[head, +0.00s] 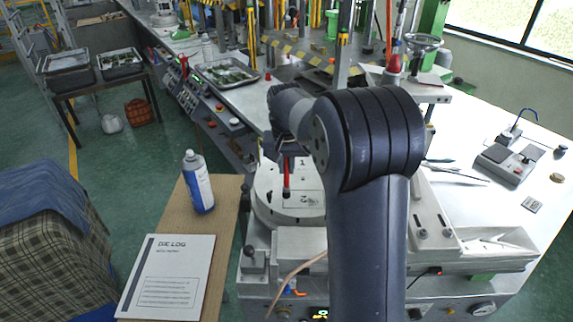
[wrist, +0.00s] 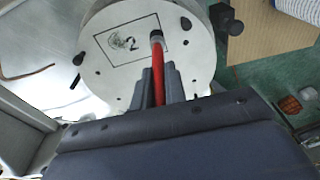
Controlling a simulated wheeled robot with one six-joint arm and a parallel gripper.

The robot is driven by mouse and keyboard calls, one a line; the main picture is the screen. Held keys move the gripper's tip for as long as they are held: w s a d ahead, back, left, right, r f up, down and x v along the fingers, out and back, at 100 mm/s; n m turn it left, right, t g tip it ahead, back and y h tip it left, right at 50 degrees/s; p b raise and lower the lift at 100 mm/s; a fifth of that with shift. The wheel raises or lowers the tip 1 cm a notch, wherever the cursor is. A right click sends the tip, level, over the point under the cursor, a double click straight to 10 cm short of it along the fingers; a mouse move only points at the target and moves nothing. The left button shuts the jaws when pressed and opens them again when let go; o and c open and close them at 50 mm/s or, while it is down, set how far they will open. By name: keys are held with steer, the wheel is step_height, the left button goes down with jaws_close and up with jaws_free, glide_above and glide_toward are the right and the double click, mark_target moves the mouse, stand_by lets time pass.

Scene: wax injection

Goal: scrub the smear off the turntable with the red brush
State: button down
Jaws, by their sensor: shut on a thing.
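The white round turntable (head: 268,206) stands left of my arm in the head view, and it also shows at the top of the wrist view (wrist: 100,30). A black square outline is drawn on it with a printed "2" inside. A dark scribbled smear (wrist: 122,41) lies within that square, left of the brush tip. My gripper (wrist: 158,85) is shut on the red brush (wrist: 157,72), which also shows upright over the turntable in the head view (head: 286,180). The brush's dark-tipped end is at the square's right side; I cannot tell whether it touches the surface.
A spray can (head: 198,182) and a die log binder (head: 168,275) are on the wooden table left of the turntable. A metal tray (head: 226,76) lies on the bench behind. The white bench to the right has free room.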

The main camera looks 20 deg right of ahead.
steer(key=shift+f+b, duration=0.65)
steer(key=shift+f, duration=0.35)
stand_by(0.4)
steer(key=shift+s+d, duration=1.45)
steer(key=shift+d, duration=3.4)
steer(key=shift+w+a+r+p, duration=0.1)
steer(key=shift+w+a+p, duration=0.4)
steer(key=shift+a, duration=1.1)
steer(key=shift+w+a+f+p, duration=0.1)
steer(key=shift+w+a+p, duration=0.35)
steer(key=shift+a, duration=1.2)
steer(key=shift+w+a+r+p, duration=0.1)
steer(key=shift+w+a+p, duration=0.35)
steer(key=shift+a, duration=1.15)
steer(key=shift+w+d+p, duration=0.25)
steer(key=shift+w+p, duration=0.05)
steer(key=shift+w, duration=0.45)
steer(key=s+d, duration=0.1)
steer(key=d, duration=0.5)
steer(key=shift+s, duration=0.4)
